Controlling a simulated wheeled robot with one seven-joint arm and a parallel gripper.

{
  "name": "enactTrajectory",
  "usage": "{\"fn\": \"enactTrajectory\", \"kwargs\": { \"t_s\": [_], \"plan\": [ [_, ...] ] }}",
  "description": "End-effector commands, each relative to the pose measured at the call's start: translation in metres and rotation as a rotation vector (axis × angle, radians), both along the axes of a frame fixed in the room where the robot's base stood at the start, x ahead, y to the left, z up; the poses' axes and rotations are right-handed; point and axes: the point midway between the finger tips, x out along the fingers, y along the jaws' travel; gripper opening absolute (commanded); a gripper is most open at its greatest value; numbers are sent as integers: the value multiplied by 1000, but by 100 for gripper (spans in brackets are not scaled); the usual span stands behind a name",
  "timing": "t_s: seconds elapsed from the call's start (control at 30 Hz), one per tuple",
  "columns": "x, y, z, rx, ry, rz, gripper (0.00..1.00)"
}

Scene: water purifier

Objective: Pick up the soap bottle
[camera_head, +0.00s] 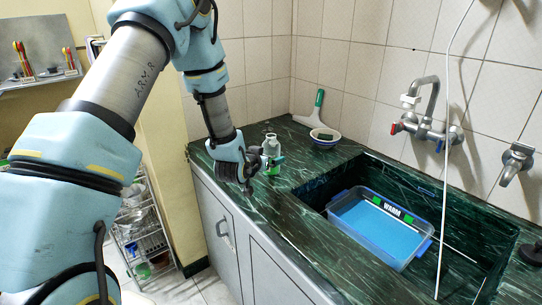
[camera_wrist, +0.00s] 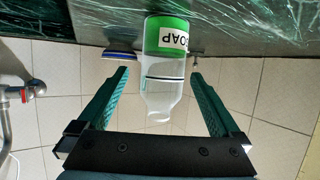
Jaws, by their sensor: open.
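The soap bottle (camera_head: 270,147) stands on the dark green marble counter, left of the sink. It has a clear upper part and a green lower part. In the wrist view, which is upside down, the bottle (camera_wrist: 164,65) shows its white SOAP label. My gripper (camera_head: 264,164) is at the bottle, low over the counter. In the wrist view my gripper (camera_wrist: 160,78) is open, with one green finger on each side of the bottle. Gaps show between the fingers and the bottle. My gripper hides part of the bottle in the head view.
A bowl (camera_head: 325,136) and a green-and-white squeegee (camera_head: 317,110) are behind the bottle, near the tiled wall. The sink holds a blue basin of water (camera_head: 381,224) marked WARM. A wall tap (camera_head: 428,125) and a white hose (camera_head: 446,160) are at the right.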

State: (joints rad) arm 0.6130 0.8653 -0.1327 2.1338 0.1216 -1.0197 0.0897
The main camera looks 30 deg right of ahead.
Motion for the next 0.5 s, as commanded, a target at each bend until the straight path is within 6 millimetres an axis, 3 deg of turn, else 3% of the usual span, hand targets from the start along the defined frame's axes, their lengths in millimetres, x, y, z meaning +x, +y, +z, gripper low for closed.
{"fn": "enactTrajectory", "kwargs": {
  "t_s": [0.3,0.5],
  "plan": [
    [27,-25,-14,1,1,0,100],
    [31,-29,-18,1,1,0,100]
  ]
}}
